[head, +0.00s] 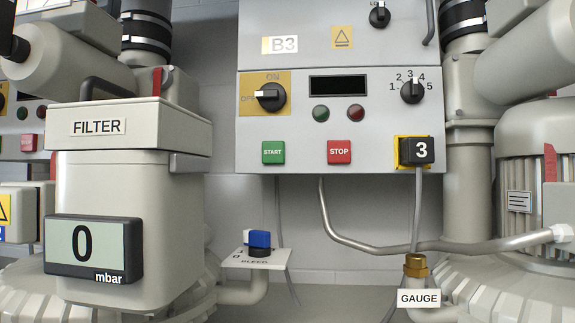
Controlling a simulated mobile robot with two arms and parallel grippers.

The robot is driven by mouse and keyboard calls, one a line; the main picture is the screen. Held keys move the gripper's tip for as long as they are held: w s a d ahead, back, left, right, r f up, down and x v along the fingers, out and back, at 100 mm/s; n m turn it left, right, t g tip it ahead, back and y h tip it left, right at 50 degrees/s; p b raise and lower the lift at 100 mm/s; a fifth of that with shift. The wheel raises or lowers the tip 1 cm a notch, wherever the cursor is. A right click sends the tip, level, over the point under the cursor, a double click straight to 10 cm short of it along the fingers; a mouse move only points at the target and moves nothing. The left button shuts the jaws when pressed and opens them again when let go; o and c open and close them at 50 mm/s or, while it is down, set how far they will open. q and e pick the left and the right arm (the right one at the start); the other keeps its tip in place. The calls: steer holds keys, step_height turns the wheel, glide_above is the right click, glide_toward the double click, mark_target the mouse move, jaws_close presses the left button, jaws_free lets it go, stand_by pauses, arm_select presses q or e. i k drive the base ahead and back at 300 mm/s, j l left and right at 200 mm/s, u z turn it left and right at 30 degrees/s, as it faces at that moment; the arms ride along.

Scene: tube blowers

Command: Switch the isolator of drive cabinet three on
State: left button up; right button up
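The drive cabinet (220,130) marked B3 hangs on the wall at upper centre in the head view. Its isolator (270,97) is a black rotary knob on a yellow plate (284,77), with OFF printed at left and ON at top. The knob's grip lies about level, its end toward OFF. The dark display (338,85) beside it is blank. Neither of my grippers is in view, and nothing covers the isolator.
Below sit a green START button (273,152), a red STOP button (339,152) and a black plug (420,150) marked 3. A selector (412,90) is at right. The filter housing (130,190) stands left, the blue bleed handle (259,239) lower centre, a gauge port (416,267) lower right.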

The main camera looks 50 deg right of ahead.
mark_target(272, 96)
steer(key=z, duration=1.7)
